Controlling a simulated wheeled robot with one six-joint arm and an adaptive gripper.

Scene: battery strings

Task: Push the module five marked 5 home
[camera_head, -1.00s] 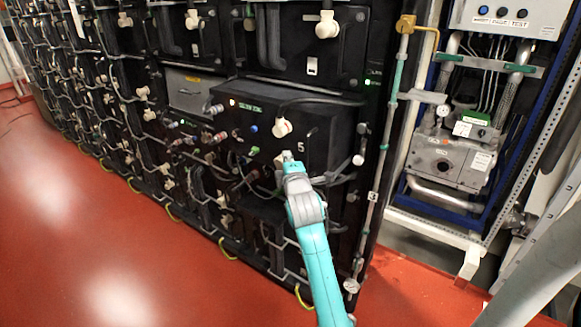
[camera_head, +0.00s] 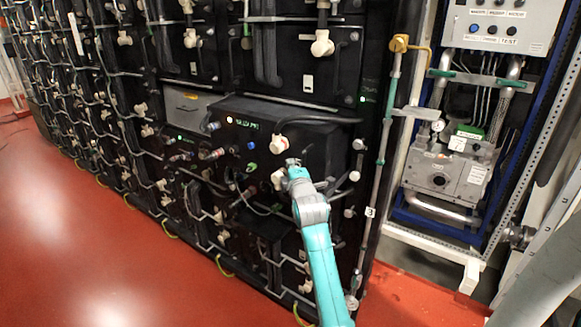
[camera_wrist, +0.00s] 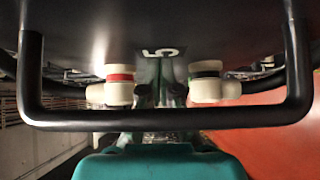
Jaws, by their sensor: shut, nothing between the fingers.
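Module five (camera_head: 262,135) is a black box in the rack, with a lit display and knobs on its front. Its front still stands a little proud of its neighbours. In the wrist view its dark face (camera_wrist: 215,30) fills the top, with the white 5 upside down. A black bar handle (camera_wrist: 255,117) crosses that view. White connectors with a red ring (camera_wrist: 119,88) and a black ring (camera_wrist: 206,85) flank the 5. My gripper (camera_head: 292,165) is shut and empty, its tips at the module's front. In the wrist view my gripper (camera_wrist: 160,92) lies between the connectors; exact contact is hidden.
A grey unit (camera_head: 188,104) sits left of the module. Cables and white connectors cover the rack front. A pipe (camera_head: 378,185) runs down the rack's right edge, beside a pump cabinet (camera_head: 447,170). The red floor (camera_head: 110,240) is clear at left.

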